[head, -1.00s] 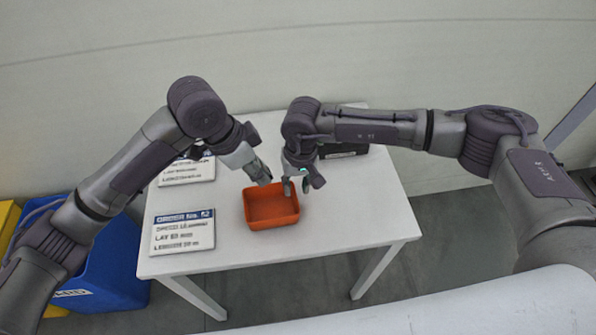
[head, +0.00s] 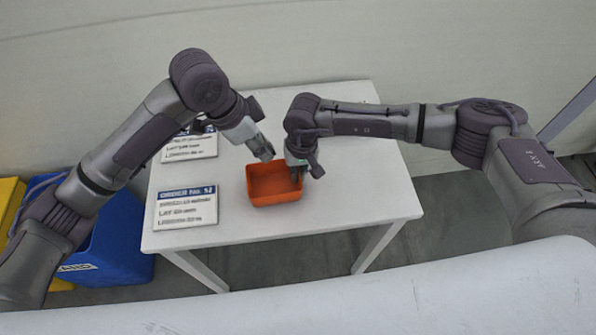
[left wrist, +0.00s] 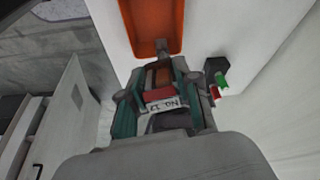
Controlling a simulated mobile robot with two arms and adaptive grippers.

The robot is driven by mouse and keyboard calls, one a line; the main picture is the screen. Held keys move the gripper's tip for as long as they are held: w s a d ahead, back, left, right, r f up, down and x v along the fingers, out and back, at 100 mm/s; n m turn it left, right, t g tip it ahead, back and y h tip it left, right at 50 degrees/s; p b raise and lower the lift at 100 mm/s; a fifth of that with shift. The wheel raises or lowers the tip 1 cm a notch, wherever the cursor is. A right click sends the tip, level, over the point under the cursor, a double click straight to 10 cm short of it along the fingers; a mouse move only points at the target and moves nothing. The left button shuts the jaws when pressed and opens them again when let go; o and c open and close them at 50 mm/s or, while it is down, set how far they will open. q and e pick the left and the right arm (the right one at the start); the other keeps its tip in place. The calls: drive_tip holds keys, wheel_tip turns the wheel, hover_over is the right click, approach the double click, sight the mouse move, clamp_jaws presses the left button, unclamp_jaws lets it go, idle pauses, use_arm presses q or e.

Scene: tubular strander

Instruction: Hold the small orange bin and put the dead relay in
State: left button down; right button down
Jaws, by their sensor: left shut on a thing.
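The small orange bin (head: 276,200) stands on the white table, open side up and seemingly empty. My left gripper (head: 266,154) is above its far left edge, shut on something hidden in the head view. In the left wrist view, a small piece with a red band and a white label, likely the relay (left wrist: 159,95), is between my left fingers (left wrist: 158,76); the bin (left wrist: 154,22) lies beyond them. My right gripper (head: 309,172) is at the bin's far right corner, close to or touching the wall; its finger gap is unclear.
Two order placards (head: 186,207) (head: 190,146) are on the table's left. A blue bin (head: 115,245) and a yellow bin (head: 10,200) stand on the floor at left. A dark block with green and red parts (left wrist: 216,72) shows in the left wrist view. The table's right side is clear.

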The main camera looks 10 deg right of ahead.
use_arm(q)
hover_over(268, 191)
drive_tip(key=shift+f, duration=5.75)
drive_tip(key=c, duration=0.7)
unclamp_jaws()
drive_tip(key=shift+c, duration=0.2)
drive_tip(key=shift+r, duration=0.1)
drive_tip(key=w+v, duration=0.1)
drive_tip(key=v, duration=1)
drive_tip(key=shift+s+a+r, duration=0.15)
drive_tip(key=shift+s+r, duration=0.2)
drive_tip(key=shift+s, duration=0.15)
